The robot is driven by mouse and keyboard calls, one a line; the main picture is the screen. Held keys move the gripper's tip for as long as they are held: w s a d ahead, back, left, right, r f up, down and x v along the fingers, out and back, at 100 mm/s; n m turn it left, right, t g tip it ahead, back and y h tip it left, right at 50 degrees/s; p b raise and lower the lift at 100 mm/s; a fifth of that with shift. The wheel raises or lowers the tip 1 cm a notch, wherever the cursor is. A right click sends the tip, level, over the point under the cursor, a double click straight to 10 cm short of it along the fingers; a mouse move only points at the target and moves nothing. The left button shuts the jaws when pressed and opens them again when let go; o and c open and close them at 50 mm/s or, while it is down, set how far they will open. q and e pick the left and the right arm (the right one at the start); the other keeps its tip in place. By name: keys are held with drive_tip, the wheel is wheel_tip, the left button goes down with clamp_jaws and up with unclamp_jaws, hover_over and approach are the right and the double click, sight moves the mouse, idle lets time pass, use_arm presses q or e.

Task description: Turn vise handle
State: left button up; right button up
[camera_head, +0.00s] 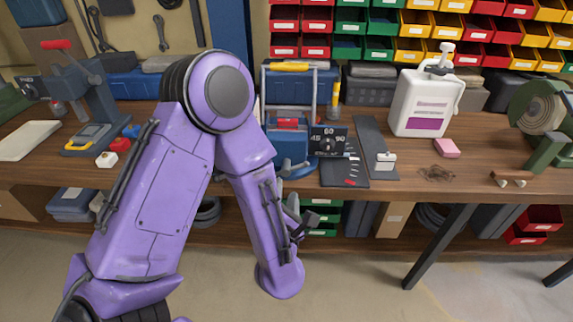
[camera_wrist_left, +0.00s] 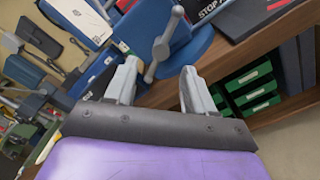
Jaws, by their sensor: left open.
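The blue vise (camera_head: 290,150) stands at the front edge of the wooden bench in the head view, partly behind my left arm. In the left wrist view the vise's blue body (camera_wrist_left: 185,45) fills the top middle. My left gripper (camera_wrist_left: 160,68) is open, with a finger on each side of the handle's lower end. I cannot tell whether either finger touches it. In the head view the left gripper (camera_head: 301,217) is small, below the bench edge. My right gripper is not in view.
A white jug (camera_head: 422,103) and pink block (camera_head: 447,148) stand farther right. Green bins (camera_wrist_left: 250,90) sit under the bench. Open floor lies in front.

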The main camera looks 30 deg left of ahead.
sight(286, 173)
use_arm(q)
drive_tip(key=p+x, duration=0.2)
drive_tip(key=x, duration=0.6)
drive_tip(key=shift+w, duration=0.15)
drive_tip(key=shift+w+a+f, duration=0.1)
drive_tip(key=shift+w+a, duration=0.1)
drive_tip(key=shift+w, duration=0.1)
drive_tip(key=shift+c, duration=0.4)
clamp_jaws()
drive_tip(key=shift+m, duration=1)
drive_tip(key=m, duration=0.3)
drive_tip(key=shift+m, duration=0.3)
